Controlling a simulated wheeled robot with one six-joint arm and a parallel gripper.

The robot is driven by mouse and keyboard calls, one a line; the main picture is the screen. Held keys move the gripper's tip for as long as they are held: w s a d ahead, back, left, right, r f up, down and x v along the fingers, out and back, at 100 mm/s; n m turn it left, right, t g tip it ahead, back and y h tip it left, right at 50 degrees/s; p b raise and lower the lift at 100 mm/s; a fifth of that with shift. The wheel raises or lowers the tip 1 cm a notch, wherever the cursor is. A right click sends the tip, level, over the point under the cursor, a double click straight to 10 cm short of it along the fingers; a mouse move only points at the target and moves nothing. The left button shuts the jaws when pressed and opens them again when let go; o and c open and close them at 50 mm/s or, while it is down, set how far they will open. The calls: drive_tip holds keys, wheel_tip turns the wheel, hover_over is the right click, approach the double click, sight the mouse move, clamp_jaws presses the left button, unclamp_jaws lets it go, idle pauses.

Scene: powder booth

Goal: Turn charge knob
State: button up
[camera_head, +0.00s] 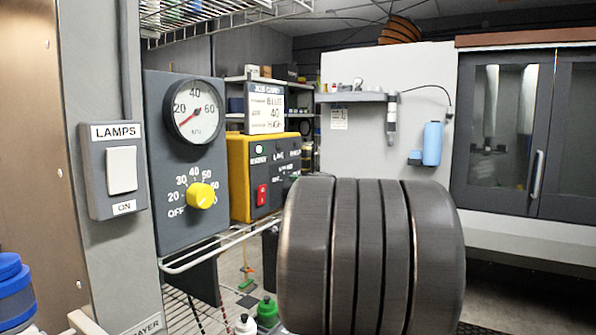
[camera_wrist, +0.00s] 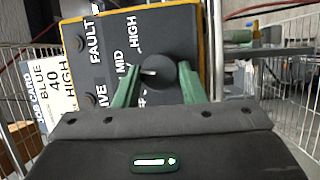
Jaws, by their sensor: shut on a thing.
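In the wrist view, the black charge knob (camera_wrist: 156,66) is on the dark face of a yellow-edged box. Its short white pointer mark faces left in the picture, roughly toward the MID label. HIGH is printed further up. A label at the lower left of the knob is partly hidden. My gripper (camera_wrist: 160,77) has its two green fingers on either side of the knob, shut on it. In the head view, the yellow box (camera_head: 238,178) stands at centre left.
A grey panel (camera_head: 165,140) with a dial gauge (camera_head: 197,110) and a yellow knob (camera_head: 201,196) stands left of the box. A job card (camera_head: 265,108) above the box reads BLUE, 40, HIGH. A wire shelf (camera_head: 205,254) runs below.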

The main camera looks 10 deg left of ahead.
drive_tip(key=shift+w+r+m+g+h+p, duration=0.1)
drive_tip(key=shift+m+g+h+p, duration=0.4)
drive_tip(key=shift+m+p, duration=1.05)
drive_tip(key=shift+s+r+m+g+h+p, duration=0.15)
drive_tip(key=shift+m+g+p, duration=0.6)
drive_tip(key=shift+m+p, duration=0.8)
drive_tip(key=shift+w+r+m+g+h+p, duration=0.2)
drive_tip(key=shift+m+g+p, duration=0.45)
drive_tip(key=shift+m+p, duration=0.9)
drive_tip(key=shift+f, duration=0.1)
drive_tip(key=o, duration=1)
drive_tip(key=b+v, duration=0.1)
drive_tip(key=v, duration=1.3)
drive_tip(key=shift+w+b, duration=0.1)
drive_tip(key=shift+b, duration=0.2)
